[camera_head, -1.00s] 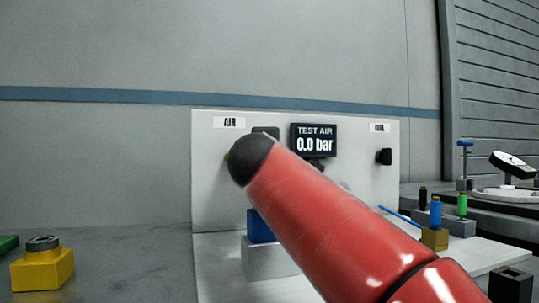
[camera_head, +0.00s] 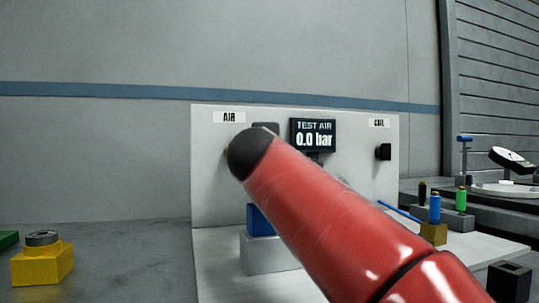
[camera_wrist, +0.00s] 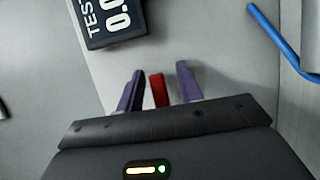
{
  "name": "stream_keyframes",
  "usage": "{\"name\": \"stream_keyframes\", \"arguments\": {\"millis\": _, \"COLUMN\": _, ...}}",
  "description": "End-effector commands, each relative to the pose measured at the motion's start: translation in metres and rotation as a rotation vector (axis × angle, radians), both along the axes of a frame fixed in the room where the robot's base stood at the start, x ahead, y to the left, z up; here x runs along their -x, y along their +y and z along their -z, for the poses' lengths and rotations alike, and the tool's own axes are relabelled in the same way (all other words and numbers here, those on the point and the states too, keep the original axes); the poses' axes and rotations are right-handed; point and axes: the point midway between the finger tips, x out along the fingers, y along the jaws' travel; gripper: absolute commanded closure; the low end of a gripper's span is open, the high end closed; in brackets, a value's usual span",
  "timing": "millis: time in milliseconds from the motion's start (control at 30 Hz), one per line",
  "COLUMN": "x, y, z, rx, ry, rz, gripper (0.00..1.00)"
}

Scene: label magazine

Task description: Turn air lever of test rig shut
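The test rig is a pale upright panel (camera_head: 360,180) with an AIR label (camera_head: 228,117) at its upper left. Its display (camera_head: 313,135) reads TEST AIR 0.0 bar. In the wrist view, my gripper (camera_wrist: 159,76) has two purple fingers spread apart. A short red piece, which looks like the air lever (camera_wrist: 157,90), stands between them, with a visible gap on each side. Whether it touches either finger at depth I cannot tell. In the head view my red arm link hides my gripper and most of the area below the AIR label.
A black knob (camera_head: 383,152) sits under the right-hand label. A blue block (camera_head: 259,221) on a grey block, a blue rod (camera_head: 400,212) and several coloured cylinders are on or near the rig base. A yellow block (camera_head: 42,264) stands at the left. The bench between is clear.

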Motion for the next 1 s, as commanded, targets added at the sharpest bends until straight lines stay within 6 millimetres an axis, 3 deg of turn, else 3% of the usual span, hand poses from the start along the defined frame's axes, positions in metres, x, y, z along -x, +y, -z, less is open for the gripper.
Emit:
{"name": "stream_keyframes", "arguments": {"millis": 267, "x": 0.0, "y": 0.0, "z": -0.029, "rx": 0.0, "ry": -0.002, "rz": 0.0, "gripper": 0.64}}
{"name": "stream_keyframes", "arguments": {"millis": 1000, "x": -0.001, "y": 0.0, "z": -0.167, "rx": -0.001, "ry": -0.002, "rz": 0.001, "gripper": 0.64}}
